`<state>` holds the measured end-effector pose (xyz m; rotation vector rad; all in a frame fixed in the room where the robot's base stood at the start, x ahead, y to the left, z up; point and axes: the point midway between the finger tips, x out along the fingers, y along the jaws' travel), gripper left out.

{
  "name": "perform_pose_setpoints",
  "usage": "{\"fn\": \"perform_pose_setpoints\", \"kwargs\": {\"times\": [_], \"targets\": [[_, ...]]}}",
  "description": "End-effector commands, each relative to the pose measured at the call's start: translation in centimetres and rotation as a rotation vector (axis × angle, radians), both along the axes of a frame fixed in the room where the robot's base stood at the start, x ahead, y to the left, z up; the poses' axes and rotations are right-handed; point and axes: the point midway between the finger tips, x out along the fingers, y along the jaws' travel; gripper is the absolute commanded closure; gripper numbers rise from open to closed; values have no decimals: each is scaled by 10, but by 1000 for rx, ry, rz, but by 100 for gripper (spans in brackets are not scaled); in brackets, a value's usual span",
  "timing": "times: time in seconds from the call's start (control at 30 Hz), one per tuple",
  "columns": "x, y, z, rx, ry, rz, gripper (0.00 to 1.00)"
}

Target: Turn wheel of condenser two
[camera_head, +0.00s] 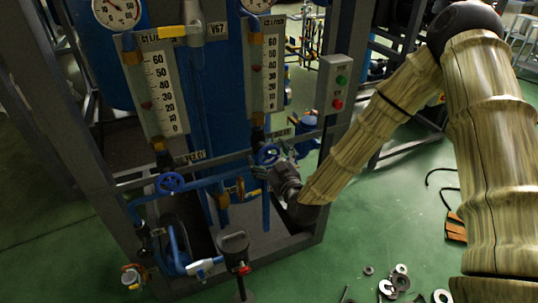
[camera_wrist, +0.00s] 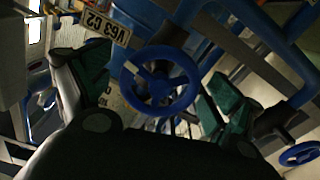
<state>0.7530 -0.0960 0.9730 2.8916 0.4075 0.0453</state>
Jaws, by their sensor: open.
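The blue handwheel (camera_head: 267,154) of condenser two sits on a pipe at the right side of the blue rig in the head view. In the wrist view the blue wheel (camera_wrist: 182,92) is in the middle, beside a tag (camera_wrist: 104,27) that ends in "C2". My gripper (camera_head: 266,172) is just below and right of the wheel in the head view. In the wrist view my gripper (camera_wrist: 156,84) is open, with one green-padded finger on each side of the wheel. I cannot tell whether either finger touches it.
A second blue handwheel (camera_head: 170,183) is on the left; a blue wheel also shows at the lower right of the wrist view (camera_wrist: 301,153). A button box (camera_head: 334,86) is on the frame post above my gripper. Washers (camera_head: 400,282) lie on the green floor at right.

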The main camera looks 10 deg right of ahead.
Motion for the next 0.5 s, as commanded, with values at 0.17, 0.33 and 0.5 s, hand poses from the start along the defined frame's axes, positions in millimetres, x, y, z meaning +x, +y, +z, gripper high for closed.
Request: {"fn": "perform_pose_setpoints", "kwargs": {"times": [0.17, 0.33, 0.5], "targets": [[0, 0, 0, 0, 0, 0, 8], [0, 0, 0, 0, 0, -1, 34], [0, 0, 0, 0, 0, -1, 54]]}}
